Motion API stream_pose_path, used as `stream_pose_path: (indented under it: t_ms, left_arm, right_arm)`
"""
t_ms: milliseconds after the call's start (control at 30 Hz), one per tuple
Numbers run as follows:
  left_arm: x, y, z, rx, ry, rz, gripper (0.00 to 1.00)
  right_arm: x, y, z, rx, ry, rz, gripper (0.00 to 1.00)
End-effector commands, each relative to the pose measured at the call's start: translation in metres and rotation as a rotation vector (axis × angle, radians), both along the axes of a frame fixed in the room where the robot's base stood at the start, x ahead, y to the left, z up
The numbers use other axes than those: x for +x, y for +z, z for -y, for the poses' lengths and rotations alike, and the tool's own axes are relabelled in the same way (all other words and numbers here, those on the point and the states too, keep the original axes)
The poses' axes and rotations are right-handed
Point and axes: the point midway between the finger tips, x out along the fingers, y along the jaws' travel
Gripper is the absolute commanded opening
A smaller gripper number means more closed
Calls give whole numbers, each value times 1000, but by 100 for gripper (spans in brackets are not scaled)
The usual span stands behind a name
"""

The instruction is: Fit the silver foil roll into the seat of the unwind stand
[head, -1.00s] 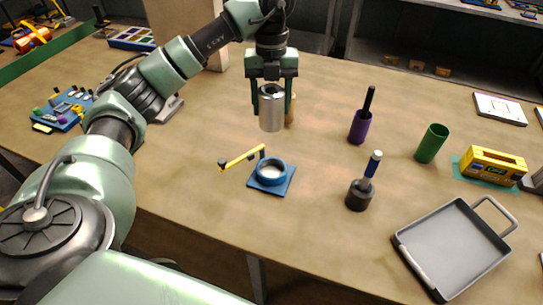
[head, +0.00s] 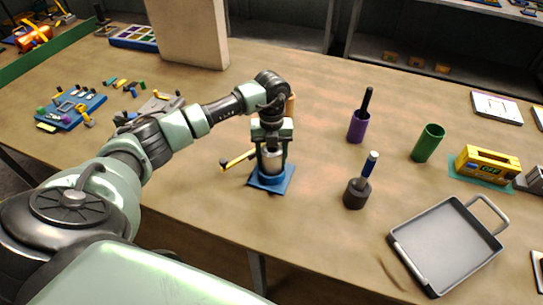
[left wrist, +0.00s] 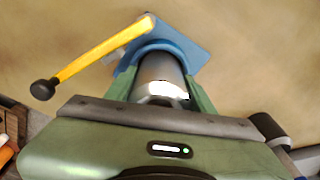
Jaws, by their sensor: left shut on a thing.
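The silver foil roll (head: 271,161) is upright between the fingers of my left gripper (head: 270,165), which is shut on it. The unwind stand (head: 282,186) is a blue square base with a round seat and a yellow arm (head: 238,160) ending in a black knob. The roll is at the stand's seat in the head view; its lower end is hidden by the fingers and the seat rim. In the left wrist view the roll (left wrist: 160,72) shows inside the blue ring (left wrist: 185,50). I cannot tell whether it is fully seated. My right gripper is not in view.
A dark holder with a blue-handled tool (head: 357,193), a purple cup (head: 358,127) and a green cup (head: 428,143) stand to the right. A grey tray (head: 445,250) lies at front right. A tan block (head: 190,35) stands behind my arm. The table in front of the stand is clear.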

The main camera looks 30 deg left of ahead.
Motion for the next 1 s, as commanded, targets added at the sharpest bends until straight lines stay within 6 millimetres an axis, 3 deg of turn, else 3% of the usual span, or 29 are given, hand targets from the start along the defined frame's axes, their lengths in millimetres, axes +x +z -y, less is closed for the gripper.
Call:
stream_pose_path:
  t_ms: [667, 700, 733, 767, 1000]
  left_arm:
    - [0, -20, 0, 1, 0, -1, 0]
    - [-1, -19, 0, 1, 0, -2, 62]
    - [-1, -20, 0, 1, 0, -3, 70]
    - [-2, -20, 0, 1, 0, -5, 75]
    - [-4, -23, -2, 5, 0, -14, 75]
  right_arm:
    - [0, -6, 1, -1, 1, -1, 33]
    - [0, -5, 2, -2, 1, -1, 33]
    - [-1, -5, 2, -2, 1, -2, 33]
    - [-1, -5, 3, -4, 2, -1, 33]
    - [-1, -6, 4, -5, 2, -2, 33]
